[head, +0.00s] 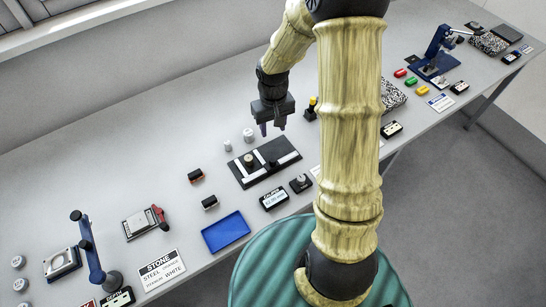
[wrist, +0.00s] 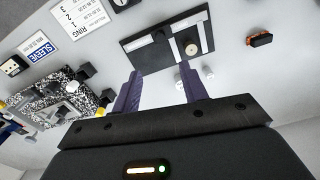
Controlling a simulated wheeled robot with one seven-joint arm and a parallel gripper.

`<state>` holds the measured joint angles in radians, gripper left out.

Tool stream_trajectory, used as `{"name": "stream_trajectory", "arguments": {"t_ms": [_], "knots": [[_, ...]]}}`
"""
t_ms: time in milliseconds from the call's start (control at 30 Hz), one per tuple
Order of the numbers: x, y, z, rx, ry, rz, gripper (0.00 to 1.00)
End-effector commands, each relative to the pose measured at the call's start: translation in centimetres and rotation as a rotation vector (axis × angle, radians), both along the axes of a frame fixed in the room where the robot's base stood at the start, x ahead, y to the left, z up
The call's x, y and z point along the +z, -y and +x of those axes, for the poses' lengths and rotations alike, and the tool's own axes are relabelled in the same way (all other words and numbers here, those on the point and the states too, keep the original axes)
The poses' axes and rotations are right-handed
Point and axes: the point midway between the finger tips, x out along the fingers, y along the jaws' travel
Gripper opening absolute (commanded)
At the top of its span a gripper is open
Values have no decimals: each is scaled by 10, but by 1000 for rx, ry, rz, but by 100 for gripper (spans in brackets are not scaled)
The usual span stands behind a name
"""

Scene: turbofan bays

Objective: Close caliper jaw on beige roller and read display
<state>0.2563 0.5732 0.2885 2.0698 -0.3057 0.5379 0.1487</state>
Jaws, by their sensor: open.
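The caliper is a black board (head: 285,153) with white strips, lying mid-table in the head view; it shows at the top in the wrist view (wrist: 136,43). The beige roller (head: 249,160) stands on it among the white strips; in the wrist view the roller (wrist: 191,49) is a small round disc. I cannot tell whether a jaw touches it. The caliper display (head: 274,199) is a small box with a lit light-blue screen in front of the board; its digits are too small to read. My gripper (head: 271,130) is open and empty above the table, behind the board; its purple fingers (wrist: 160,88) are apart.
Two pale cylinders (head: 248,134) stand behind the board. A small black block with a grey knob (head: 300,183) sits beside the display. A blue tray (head: 226,231) and black-and-red blocks (head: 196,175) lie to the left. A yellow-topped black item (head: 312,105) stands right of my gripper.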

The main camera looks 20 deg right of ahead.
Motion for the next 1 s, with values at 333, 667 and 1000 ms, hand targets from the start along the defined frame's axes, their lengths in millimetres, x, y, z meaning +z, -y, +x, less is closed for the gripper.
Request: {"name": "stream_trajectory", "arguments": {"t_ms": [333, 667, 1000], "knots": [[-37, -1, -1, 2, -6, 0, 43], [-87, -1, -2, 1, -5, 0, 43], [-134, -1, -1, 1, -4, 0, 43]]}}
